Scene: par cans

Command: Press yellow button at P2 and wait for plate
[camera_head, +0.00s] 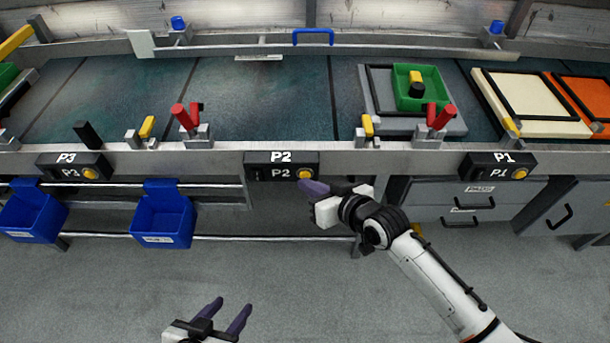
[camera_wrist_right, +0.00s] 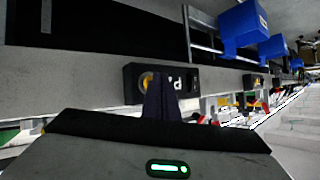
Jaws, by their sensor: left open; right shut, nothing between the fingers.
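The P2 box (camera_head: 258,172) is a black panel on the conveyor's front rail, with a round yellow button (camera_head: 305,174) at its right end. My right gripper (camera_head: 309,188) is shut and empty, its purple fingertips just below and right of the button. In the right wrist view the P2 box (camera_wrist_right: 190,78) shows sideways, the dark fingers partly covering it close to the yellow button (camera_wrist_right: 146,80); I cannot tell whether they touch. My left gripper (camera_head: 228,315) is open and empty, low in the head view. A grey plate (camera_head: 455,127) carrying a green tray (camera_head: 440,88) lies on the belt right of P2.
The P3 box (camera_head: 62,173) and P1 box (camera_head: 490,172) sit on the same rail. Red stops (camera_head: 183,117) stand on the rail left of P2. Blue bins (camera_head: 162,222) hang below. Cream (camera_head: 525,100) and orange (camera_head: 585,97) plates lie right. The belt (camera_head: 265,105) behind P2 is bare.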

